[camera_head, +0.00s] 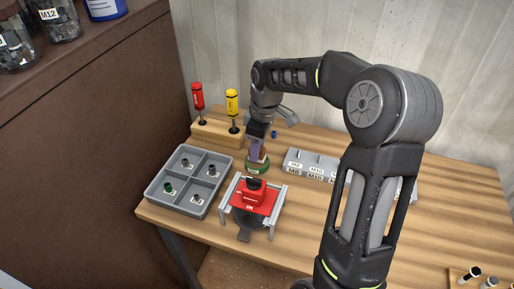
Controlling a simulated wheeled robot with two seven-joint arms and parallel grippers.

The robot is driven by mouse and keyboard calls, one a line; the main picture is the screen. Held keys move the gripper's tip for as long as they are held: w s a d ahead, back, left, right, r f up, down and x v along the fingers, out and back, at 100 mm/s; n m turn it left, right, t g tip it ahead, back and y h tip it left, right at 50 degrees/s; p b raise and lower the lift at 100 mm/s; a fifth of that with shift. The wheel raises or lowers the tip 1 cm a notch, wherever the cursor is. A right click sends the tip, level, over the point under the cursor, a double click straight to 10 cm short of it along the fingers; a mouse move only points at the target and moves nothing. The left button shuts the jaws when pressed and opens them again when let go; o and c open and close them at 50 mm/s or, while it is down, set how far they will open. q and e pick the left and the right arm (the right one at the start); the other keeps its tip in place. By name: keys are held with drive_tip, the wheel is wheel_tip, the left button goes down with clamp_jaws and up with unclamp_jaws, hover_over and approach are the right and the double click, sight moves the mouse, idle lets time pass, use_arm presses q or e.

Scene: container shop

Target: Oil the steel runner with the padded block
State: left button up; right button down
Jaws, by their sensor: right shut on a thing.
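My right gripper (257,139) comes in from the right and points down over the back left of the wooden bench. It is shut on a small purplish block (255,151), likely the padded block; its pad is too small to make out. The block is over a round green dish (262,169); I cannot tell whether they touch. In front of the dish is a fixture with a red block (254,196) between pale grey metal rails (275,209). I cannot tell which part is the steel runner. My left gripper is not in view.
A grey tray with four compartments (181,184) holds small parts at left. A wooden stand (213,133) bears a red (197,97) and a yellow (232,101) screwdriver. A labelled grey rack (311,160) is partly behind my arm. Right of it, the bench (450,215) is mostly clear.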

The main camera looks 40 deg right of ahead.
drive_tip(key=shift+f+b, duration=0.4)
drive_tip(key=shift+f, duration=0.2)
idle(1.7)
drive_tip(key=shift+r, duration=0.1)
drive_tip(key=shift+r+p, duration=2.6)
drive_tip(key=shift+r, duration=0.9)
